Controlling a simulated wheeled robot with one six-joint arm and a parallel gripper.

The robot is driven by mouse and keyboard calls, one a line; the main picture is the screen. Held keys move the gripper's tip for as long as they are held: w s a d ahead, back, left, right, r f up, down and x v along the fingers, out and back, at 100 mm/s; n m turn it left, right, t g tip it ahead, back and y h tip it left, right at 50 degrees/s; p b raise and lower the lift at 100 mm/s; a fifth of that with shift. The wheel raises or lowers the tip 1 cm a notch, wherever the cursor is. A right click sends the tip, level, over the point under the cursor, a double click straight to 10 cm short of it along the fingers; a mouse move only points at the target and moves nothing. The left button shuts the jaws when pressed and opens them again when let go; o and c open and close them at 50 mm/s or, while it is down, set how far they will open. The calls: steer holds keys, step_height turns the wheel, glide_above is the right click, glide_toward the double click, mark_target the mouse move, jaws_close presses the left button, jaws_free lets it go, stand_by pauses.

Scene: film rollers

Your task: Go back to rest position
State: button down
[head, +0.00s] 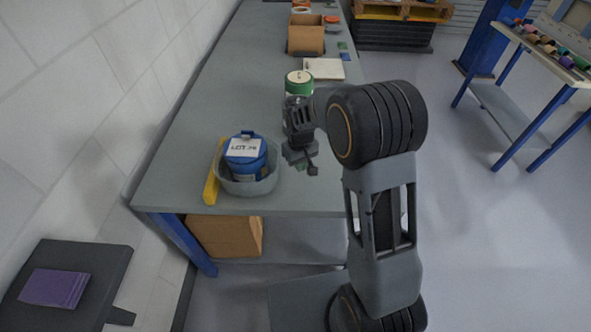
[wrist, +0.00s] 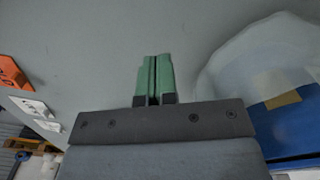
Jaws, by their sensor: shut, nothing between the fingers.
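My gripper (head: 301,166) hangs over the near right part of the grey workbench (head: 220,125), just right of a grey bowl (head: 262,187). Its green fingers are together in the wrist view (wrist: 154,78), with nothing between them. A blue canister (head: 257,163) with a white "LOT" label sits in the bowl. The canister (wrist: 290,128) and the pale bowl (wrist: 250,60) show at the right of the wrist view. My dark arm stands at the bench's right edge and hides part of the bench.
A yellow bar (head: 212,178) lies left of the bowl. A dark stand with a purple stack (head: 54,288) is front left. Open floor (head: 490,220) lies right.

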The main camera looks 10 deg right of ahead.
stand_by(0.3)
steer(key=shift+s+f, duration=0.1)
steer(key=shift+s, duration=0.1)
steer(key=s, duration=0.2)
steer(key=s+m, duration=0.1)
steer(key=shift+s+d+g, duration=0.3)
steer(key=shift+s+g, duration=0.1)
steer(key=s+d+r+m+t+p, duration=0.1)
steer(key=s+d+r+t, duration=0.1)
steer(key=s+r, duration=0.5)
steer(key=s+d+r+m+t+p, duration=0.1)
steer(key=s+d+r+t, duration=0.1)
steer(key=s+r, duration=0.6)
steer(key=shift+d+r+m, duration=0.25)
steer(key=shift+r+m, duration=0.05)
steer(key=shift+r, duration=0.25)
